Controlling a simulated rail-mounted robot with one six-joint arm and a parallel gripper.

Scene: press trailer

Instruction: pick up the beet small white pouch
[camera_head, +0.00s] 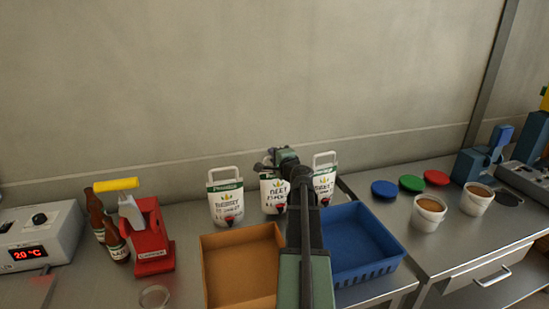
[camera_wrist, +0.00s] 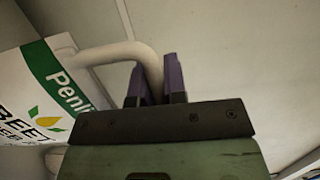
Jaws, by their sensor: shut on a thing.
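The beet small white pouch (camera_head: 273,193) is the middle one of three white pouches in the head view. It has a green band, a leaf mark, the word BEET and a dark tap low on its front. In the wrist view the pouch (camera_wrist: 40,105) fills the left side, tilted in the picture. My gripper (camera_wrist: 158,80) has its purple fingers shut on the pouch's white loop handle (camera_wrist: 118,52). In the head view my gripper (camera_head: 270,160) is at the top of the pouch, and my arm hides part of its right side. I cannot tell whether its base touches the counter.
Similar white pouches stand close on the left (camera_head: 226,204) and right (camera_head: 324,182). An orange tray (camera_head: 226,240) and a blue tray (camera_head: 352,268) lie in front. A red capper (camera_head: 150,240) and brown bottles (camera_head: 113,240) stand left. Coloured lids (camera_head: 411,183) and tubs (camera_head: 429,212) are right.

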